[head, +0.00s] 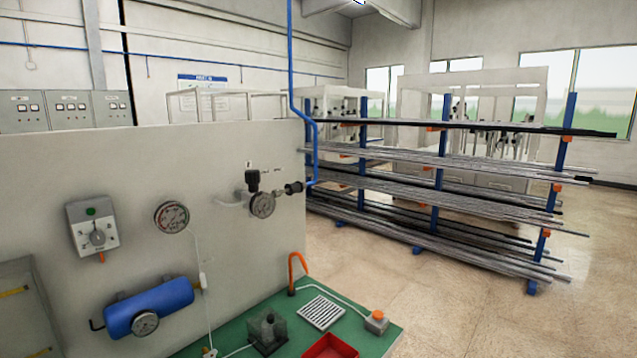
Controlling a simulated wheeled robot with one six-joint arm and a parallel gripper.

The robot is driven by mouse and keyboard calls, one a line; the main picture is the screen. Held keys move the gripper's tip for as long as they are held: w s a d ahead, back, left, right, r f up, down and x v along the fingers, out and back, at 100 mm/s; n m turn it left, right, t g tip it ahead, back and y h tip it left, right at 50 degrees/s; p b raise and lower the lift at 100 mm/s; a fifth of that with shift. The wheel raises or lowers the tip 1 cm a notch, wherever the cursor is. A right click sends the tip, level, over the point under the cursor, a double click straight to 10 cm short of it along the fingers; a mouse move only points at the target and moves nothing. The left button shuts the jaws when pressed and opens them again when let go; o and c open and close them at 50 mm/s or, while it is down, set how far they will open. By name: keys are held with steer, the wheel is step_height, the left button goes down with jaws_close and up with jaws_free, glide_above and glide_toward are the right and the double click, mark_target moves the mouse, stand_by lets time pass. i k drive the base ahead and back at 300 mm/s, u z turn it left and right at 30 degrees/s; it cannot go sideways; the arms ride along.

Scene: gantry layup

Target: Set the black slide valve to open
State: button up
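A grey panel (180,160) carries an air line fed by a blue pipe (313,150). A black ribbed cylindrical fitting (294,187) sits in line where the blue pipe meets the panel; it looks like the black slide valve, but its position, open or closed, is too small to tell. Left of it is a round gauge (262,205) with a black knob or block (252,177) above it and small labels over that. My gripper is not in view, so its state and its distance from the valve do not show.
The panel also holds a switch box (94,228), a second gauge (171,217) and a blue tank (150,307). A green bench top (385,341) below bears a red tray (330,347), a white grille (320,313) and an orange-button box (377,321). A bar rack (436,200) stands behind; floor at right is clear.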

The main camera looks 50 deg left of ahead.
mark_target(296, 187)
steer(key=u, duration=0.45)
steer(key=i, duration=1.15)
steer(key=u, duration=0.85)
